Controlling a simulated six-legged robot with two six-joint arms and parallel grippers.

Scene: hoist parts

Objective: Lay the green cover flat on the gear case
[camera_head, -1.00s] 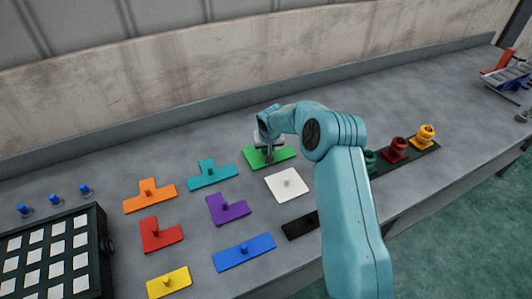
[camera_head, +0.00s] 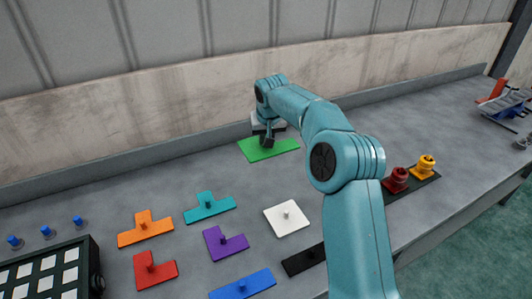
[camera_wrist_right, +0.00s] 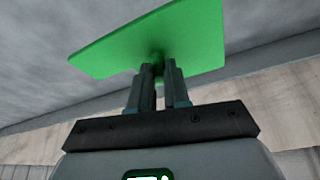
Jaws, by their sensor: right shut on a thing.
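In the right wrist view the fingers (camera_wrist_right: 158,76) close around the knob on the green cover (camera_wrist_right: 195,38). A dark case with white squares on top (camera_head: 92,270), perhaps the gear case, stands at the lower left, well apart from the cover and partly cut off. My left gripper is not in view.
Blue pegs (camera_head: 47,231) stand behind the case. Red (camera_head: 396,182) and yellow (camera_head: 425,167) parts stand on a dark strip.

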